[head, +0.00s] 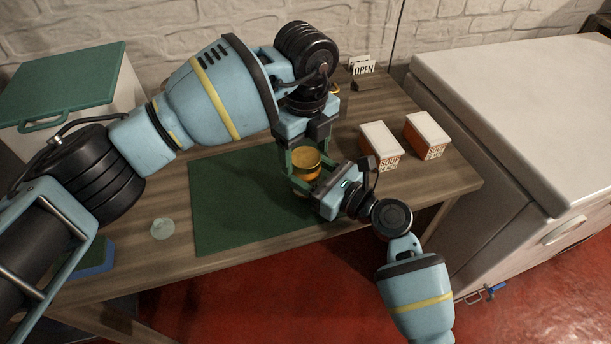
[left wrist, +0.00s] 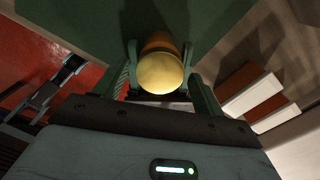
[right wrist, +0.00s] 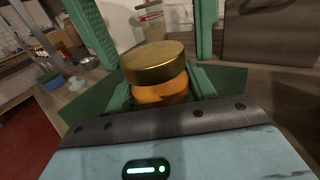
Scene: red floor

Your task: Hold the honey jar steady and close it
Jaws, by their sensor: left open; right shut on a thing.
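The honey jar (head: 303,179) holds amber honey and stands over the green mat (head: 228,205). Its gold lid (head: 306,158) sits on top in the head view and also shows in the right wrist view (right wrist: 158,62). I cannot tell whether the lid is seated fully. My right gripper (right wrist: 162,92) is shut on the jar's body, below the lid. My left gripper (head: 305,155) points down from above, open, with its fingers on either side of the lid. In the left wrist view the lid (left wrist: 160,73) lies between these fingers. My arms hide part of the jar.
Two soup boxes (head: 381,143) (head: 427,135) stand to the right on the wooden table. A small pale round piece (head: 162,228) lies left of the mat. A green-lidded white box (head: 110,105), an OPEN sign (head: 363,68) and a white cabinet (head: 515,90) border the space.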

